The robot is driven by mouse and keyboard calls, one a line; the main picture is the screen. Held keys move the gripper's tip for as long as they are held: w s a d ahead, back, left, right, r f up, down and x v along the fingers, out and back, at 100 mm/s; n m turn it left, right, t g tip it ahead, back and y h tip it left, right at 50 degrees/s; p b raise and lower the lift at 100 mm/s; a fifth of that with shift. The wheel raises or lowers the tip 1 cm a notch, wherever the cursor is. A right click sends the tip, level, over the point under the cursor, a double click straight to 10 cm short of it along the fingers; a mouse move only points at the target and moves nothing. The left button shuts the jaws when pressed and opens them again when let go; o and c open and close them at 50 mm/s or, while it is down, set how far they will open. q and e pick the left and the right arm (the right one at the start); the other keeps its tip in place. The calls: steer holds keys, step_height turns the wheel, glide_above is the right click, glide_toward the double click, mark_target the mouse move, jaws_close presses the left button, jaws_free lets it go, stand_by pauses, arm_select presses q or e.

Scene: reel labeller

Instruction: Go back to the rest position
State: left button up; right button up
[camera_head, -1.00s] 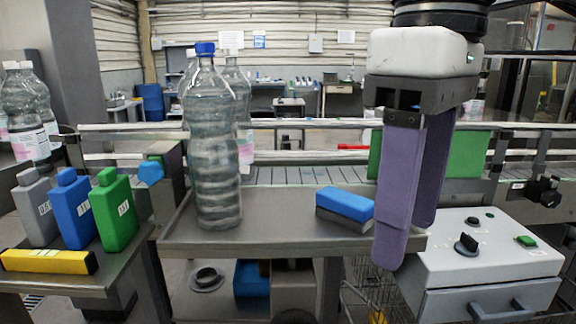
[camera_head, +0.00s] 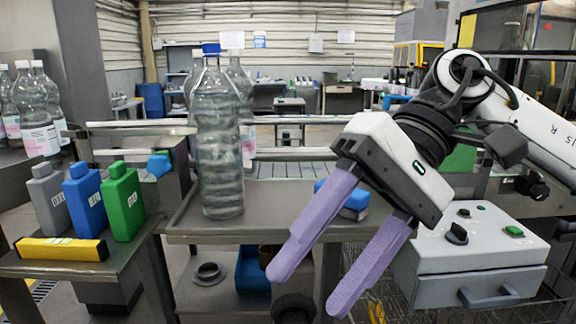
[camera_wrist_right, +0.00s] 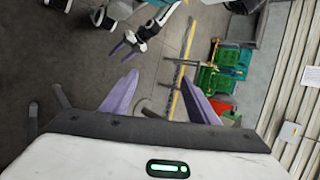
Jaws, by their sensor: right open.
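My right gripper (camera_head: 318,292) is open and empty in the head view, its two purple fingers pointing down and to the left in front of the table (camera_head: 285,232). In the right wrist view its fingers (camera_wrist_right: 160,90) are spread with nothing between them. Another gripper with purple fingers (camera_wrist_right: 128,45) shows small in the right wrist view, above the floor; its jaws are too small to read surely. My left gripper is not in the head view.
A clear bottle with a blue cap (camera_head: 217,150) stands upright on the table. A blue block (camera_head: 356,198) lies partly behind my right gripper. Grey, blue and green (camera_head: 122,202) flasks and a yellow bar (camera_head: 60,248) are at left. A control box (camera_head: 470,258) stands at right.

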steer(key=w+a+f+m+t+y, duration=0.2)
steer(key=w+m+y, duration=0.2)
steer(key=m+y, duration=0.5)
steer(key=w+a+f+m+t+y, duration=0.1)
steer(key=w+a+f+m+y, duration=0.3)
steer(key=m, duration=0.9)
steer(key=w+d+f+m+t+h, duration=0.35)
steer(key=d+f+m+t, duration=0.45)
steer(key=m, duration=0.6)
steer(key=w+d+f+m+t+h, duration=0.3)
steer(key=d+f+m+t+h, duration=0.25)
steer(key=f+m+t, duration=0.65)
steer(key=s+d+f+m+g+h, duration=0.3)
steer(key=d+f+m, duration=0.2)
steer(key=f+m, duration=0.15)
steer(key=s+d+f+m+g+h, duration=0.2)
steer(key=s+d+f+m+h, duration=0.15)
steer(key=f+m, duration=0.35)
steer(key=s+d+f+m+g+h, duration=0.25)
steer(key=s+d+f, duration=0.25)
steer(key=s+f, duration=0.35)
steer(key=s+d+f+m+g+h, duration=0.1)
steer(key=s+d+f+m+g, duration=0.3)
steer(key=s+f, duration=0.4)
steer(key=a+r+m+t, duration=0.1)
steer(key=a+m, duration=0.4)
steer(key=a, duration=0.6)
steer(key=shift+a+r+t+y, duration=0.3)
steer(key=shift+a+r+t, duration=0.05)
steer(key=shift+r, duration=0.15)
